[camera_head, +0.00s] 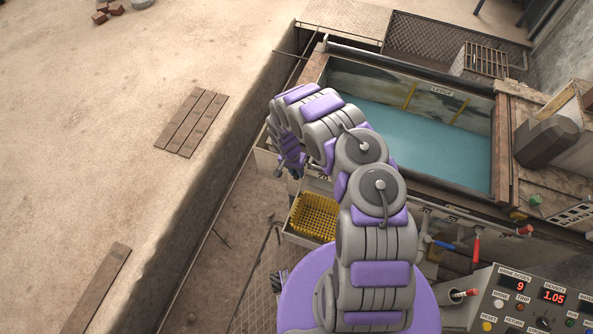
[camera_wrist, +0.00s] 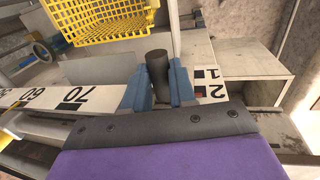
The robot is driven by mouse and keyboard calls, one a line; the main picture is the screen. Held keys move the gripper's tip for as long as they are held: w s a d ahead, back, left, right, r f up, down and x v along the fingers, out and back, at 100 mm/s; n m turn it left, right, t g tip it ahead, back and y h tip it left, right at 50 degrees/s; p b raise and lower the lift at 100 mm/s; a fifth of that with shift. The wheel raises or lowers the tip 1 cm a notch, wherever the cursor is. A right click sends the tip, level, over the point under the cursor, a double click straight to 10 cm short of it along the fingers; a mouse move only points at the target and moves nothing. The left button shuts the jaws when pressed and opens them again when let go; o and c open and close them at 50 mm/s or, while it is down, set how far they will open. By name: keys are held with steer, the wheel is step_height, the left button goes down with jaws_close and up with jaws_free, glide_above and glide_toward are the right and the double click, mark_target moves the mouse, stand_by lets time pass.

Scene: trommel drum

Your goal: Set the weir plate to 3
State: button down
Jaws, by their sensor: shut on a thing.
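In the wrist view my gripper (camera_wrist: 158,88) has its two blue fingers on either side of a dark upright knob (camera_wrist: 157,66) and is shut on it. A white scale strip with a black-marked 1 and 2 (camera_wrist: 211,82) lies just right of the right finger; no 3 shows. Which part is the weir plate I cannot tell for sure. In the head view my gripper (camera_head: 291,168) is at the left end of the tank (camera_head: 400,125), and the knob is too small to make out there.
Another white strip reading 60 and 70 (camera_wrist: 70,98) runs left of the knob. A yellow mesh basket (camera_head: 315,216) sits below my arm. Red and blue levers (camera_head: 476,248) and a control panel (camera_head: 535,300) are at lower right.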

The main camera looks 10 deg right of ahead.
steer(key=shift+r, duration=0.1)
step_height(320, 180, up, 3)
steer(key=shift+w+r+p, duration=0.15)
steer(key=shift+r+p, duration=0.05)
steer(key=shift+p, duration=0.65)
steer(key=shift+f, duration=0.1)
steer(key=c, duration=1.2)
jaws_free()
steer(key=w+a+r+p, duration=0.1)
steer(key=r+p, duration=0.1)
steer(key=r, duration=0.6)
steer(key=a+r+p, duration=0.2)
steer(key=r, duration=0.7)
steer(key=shift+w, duration=0.35)
